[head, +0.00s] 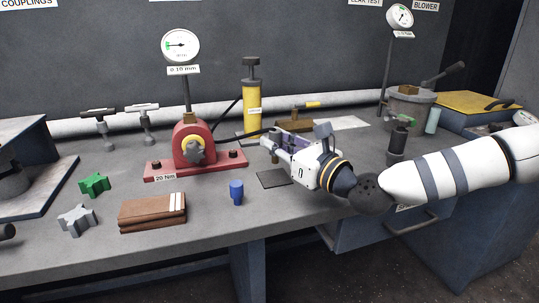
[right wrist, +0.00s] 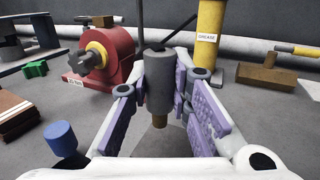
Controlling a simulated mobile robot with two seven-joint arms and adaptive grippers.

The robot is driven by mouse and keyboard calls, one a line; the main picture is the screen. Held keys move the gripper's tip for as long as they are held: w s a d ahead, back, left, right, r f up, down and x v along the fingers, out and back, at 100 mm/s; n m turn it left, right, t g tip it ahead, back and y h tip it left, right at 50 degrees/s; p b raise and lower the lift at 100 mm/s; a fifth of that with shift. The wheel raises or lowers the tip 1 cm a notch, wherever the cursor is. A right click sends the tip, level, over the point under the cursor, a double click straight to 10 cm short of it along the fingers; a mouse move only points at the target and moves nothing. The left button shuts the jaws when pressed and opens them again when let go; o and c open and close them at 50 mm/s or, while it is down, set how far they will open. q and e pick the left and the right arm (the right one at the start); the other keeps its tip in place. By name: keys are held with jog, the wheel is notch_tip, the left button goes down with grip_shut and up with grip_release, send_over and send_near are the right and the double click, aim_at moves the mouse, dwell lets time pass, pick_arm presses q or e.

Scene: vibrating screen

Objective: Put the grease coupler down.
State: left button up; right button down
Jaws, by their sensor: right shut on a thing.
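The grease coupler (right wrist: 159,90) is a grey cylinder with a brown tip pointing down and a dark hose at its top. In the right wrist view it stands roughly upright between the purple-padded fingers of my right gripper (right wrist: 166,92), which is shut on it. In the head view my right gripper (head: 275,143) is above the bench, just right of the red torque stand; the coupler is mostly hidden there by the fingers. The yellow grease pump (head: 252,105) stands behind, also seen in the right wrist view (right wrist: 209,45). My left gripper is not seen.
A dark flat pad (head: 274,178) lies on the bench below my gripper. A blue cylinder (head: 236,192) and a brown block (head: 152,212) lie in front. The red stand (head: 165,172) is close on the left. Green (head: 94,185) and grey (head: 77,220) star knobs lie farther left.

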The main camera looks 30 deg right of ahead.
jog(key=f, duration=0.2)
jog(key=w+f+b, duration=0.1)
jog(key=w+d+f+b, duration=0.1)
jog(key=f, duration=0.1)
jog(key=shift+w+f, duration=0.2)
jog(key=shift+f, duration=0.15)
jog(key=shift+s+a+r, duration=0.25)
jog(key=shift+s+r, duration=0.4)
jog(key=shift+w+d+f, duration=0.15)
jog(key=shift+w+f, duration=0.1)
jog(key=shift+f, duration=0.15)
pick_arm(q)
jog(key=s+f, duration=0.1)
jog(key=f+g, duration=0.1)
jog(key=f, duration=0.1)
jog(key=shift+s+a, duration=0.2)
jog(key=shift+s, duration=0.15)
pick_arm(e)
jog(key=c, duration=1.5)
grip_release()
jog(key=shift+o, duration=0.2)
